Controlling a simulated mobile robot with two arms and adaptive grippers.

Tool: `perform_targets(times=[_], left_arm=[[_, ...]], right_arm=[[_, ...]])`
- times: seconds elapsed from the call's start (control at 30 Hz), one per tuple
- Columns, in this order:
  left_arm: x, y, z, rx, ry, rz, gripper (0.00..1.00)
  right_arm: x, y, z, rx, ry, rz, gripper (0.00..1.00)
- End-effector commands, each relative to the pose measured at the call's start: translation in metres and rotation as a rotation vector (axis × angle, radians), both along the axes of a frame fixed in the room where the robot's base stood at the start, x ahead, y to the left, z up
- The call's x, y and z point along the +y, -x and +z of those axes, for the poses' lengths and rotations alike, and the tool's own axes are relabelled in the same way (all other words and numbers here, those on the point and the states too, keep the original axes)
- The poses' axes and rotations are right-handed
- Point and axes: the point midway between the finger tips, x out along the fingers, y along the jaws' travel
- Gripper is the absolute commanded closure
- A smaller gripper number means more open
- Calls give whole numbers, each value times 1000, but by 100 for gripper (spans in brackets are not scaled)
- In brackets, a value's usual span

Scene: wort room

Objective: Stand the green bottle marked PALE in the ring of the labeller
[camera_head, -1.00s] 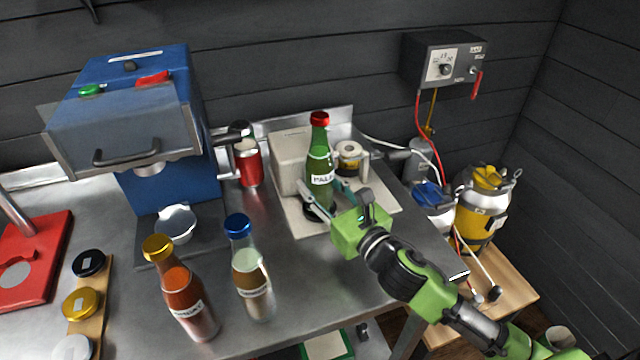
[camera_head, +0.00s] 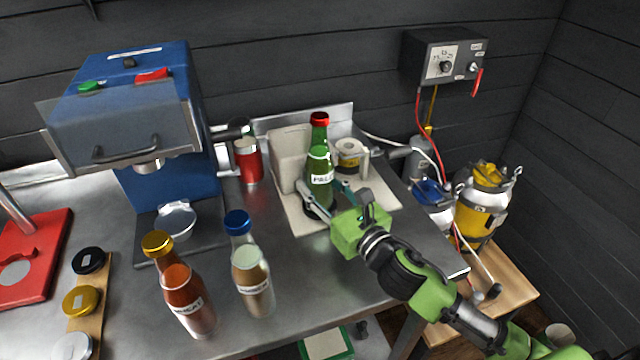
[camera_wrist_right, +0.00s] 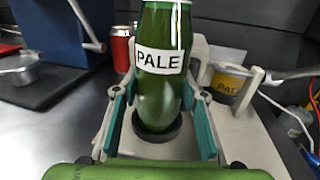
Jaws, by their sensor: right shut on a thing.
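The green bottle marked PALE (camera_head: 320,166) has a red cap and stands upright at the labeller (camera_head: 291,158), a pale machine on a light base plate. In the right wrist view the bottle (camera_wrist_right: 163,85) has its bottom inside the dark ring (camera_wrist_right: 157,129) of the labeller. My right gripper (camera_head: 328,200) is around the bottle's lower part, shut on it, with its teal-lined fingers (camera_wrist_right: 160,120) on both sides. The front of the ring shows; its back is hidden behind the bottle. My left gripper is not in view.
A roll of labels (camera_head: 350,154) sits on the labeller to the right of the bottle. A red can (camera_head: 248,162) stands to the left. An orange-brown bottle (camera_head: 184,297) and a blue-capped bottle (camera_head: 251,275) stand in front. A blue machine (camera_head: 135,110) is at the back left.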

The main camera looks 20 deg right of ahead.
Motion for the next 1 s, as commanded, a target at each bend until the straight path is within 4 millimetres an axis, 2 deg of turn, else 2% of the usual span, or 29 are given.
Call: perform_targets(times=[0.17,0.2,0.23,0.67,0.77,1.0], left_arm=[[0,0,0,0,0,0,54],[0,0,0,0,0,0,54],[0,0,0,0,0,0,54],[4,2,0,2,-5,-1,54],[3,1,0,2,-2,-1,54],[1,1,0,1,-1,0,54]], right_arm=[[0,0,3,-5,0,1,100],[0,0,3,-5,0,1,50],[0,0,2,-5,0,1,43],[-1,4,-2,4,1,-1,41],[-4,14,-2,3,2,-1,41],[-14,55,-2,4,1,1,41]])
